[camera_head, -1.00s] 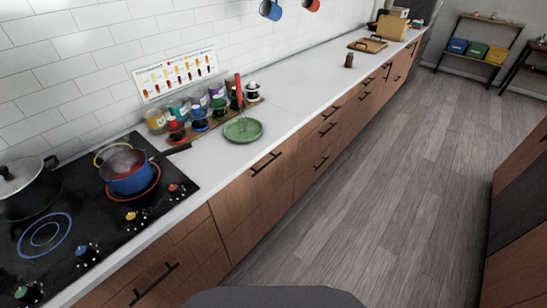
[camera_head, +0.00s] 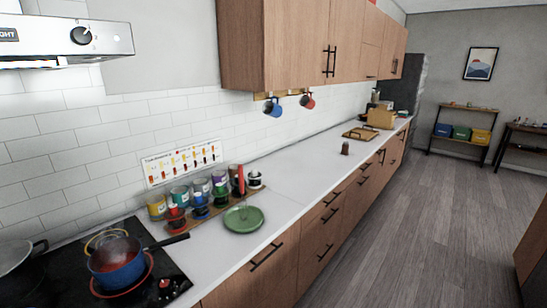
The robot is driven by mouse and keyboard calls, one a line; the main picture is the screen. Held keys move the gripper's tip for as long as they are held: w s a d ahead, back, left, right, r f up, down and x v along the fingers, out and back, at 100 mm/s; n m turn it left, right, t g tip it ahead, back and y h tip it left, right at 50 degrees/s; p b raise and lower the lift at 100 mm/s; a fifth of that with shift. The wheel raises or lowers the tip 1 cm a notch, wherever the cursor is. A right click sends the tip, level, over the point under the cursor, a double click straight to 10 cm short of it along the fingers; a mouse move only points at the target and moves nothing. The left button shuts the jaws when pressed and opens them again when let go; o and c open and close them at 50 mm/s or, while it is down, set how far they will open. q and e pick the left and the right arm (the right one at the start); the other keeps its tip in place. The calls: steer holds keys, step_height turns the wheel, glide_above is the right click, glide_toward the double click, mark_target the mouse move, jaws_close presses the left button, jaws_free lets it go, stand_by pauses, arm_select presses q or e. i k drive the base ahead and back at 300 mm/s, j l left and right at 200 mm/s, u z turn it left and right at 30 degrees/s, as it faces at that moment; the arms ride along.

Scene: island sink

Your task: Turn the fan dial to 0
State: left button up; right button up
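The fan dial (camera_head: 82,35) is a dark round knob on the steel front of the range hood (camera_head: 112,42) at the upper left. The hood's left part is cut off by the picture's edge. Neither of my grippers shows in the head view.
Below the hood is a black cooktop (camera_head: 180,268) with a blue pot (camera_head: 118,262) and a dark pot (camera_head: 18,258). Spice jars and a green plate (camera_head: 243,219) stand on the white counter. Upper cabinets (camera_head: 270,45) hang to the right. The floor (camera_head: 400,230) is clear.

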mark_target(81, 36)
steer(key=u, duration=1.75)
